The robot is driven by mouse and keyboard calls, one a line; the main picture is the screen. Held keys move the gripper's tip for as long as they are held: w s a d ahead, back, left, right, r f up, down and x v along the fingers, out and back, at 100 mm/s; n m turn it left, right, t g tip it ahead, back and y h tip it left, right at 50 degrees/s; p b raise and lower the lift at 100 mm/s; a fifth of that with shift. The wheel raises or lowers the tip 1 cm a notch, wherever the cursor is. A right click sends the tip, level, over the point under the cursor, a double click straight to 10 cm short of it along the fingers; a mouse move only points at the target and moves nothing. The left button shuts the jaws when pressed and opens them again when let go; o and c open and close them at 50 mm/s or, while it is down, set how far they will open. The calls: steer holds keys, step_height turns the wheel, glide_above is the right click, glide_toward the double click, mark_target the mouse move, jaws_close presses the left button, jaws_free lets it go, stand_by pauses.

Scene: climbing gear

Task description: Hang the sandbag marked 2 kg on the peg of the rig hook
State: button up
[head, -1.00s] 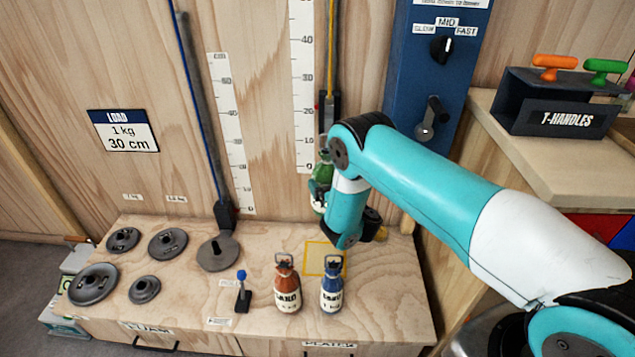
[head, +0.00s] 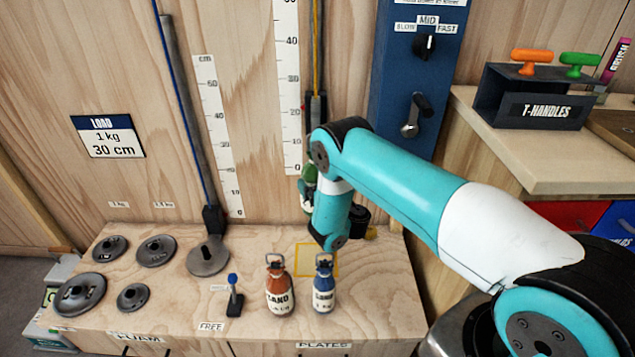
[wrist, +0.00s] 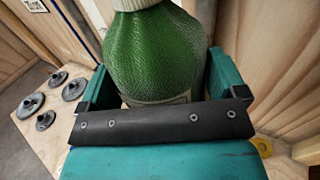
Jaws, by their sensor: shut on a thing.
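A green sandbag with a pale label band (wrist: 155,50) fills the middle of the wrist view between the teal jaws of my gripper (wrist: 165,88), which is shut on it. Its weight mark cannot be read. In the head view the green sandbag (head: 308,186) shows partly beside my arm, in front of the wall; my arm hides the rest of it and most of my gripper. A dark fitting (head: 315,108) at the lower end of the yellow cord, above the sandbag, looks like the rig hook. Its peg cannot be made out. The sandbag appears below it.
An orange sandbag (head: 279,288) and a blue sandbag (head: 323,287) stand on the wooden bench (head: 180,310), near a blue-tipped post (head: 234,292). Several dark discs lie at left. A blue winch panel (head: 420,65) and the T-handles rack (head: 528,100) are at right.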

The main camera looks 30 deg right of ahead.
steer(key=shift+w+r, duration=0.1)
steer(key=shift+r, duration=0.1)
steer(key=o, duration=1.6)
steer(key=shift+f+p, duration=0.15)
steer(key=shift+p, duration=0.15)
steer(key=shift+s+r+p, duration=0.25)
steer(key=shift+p, duration=1)
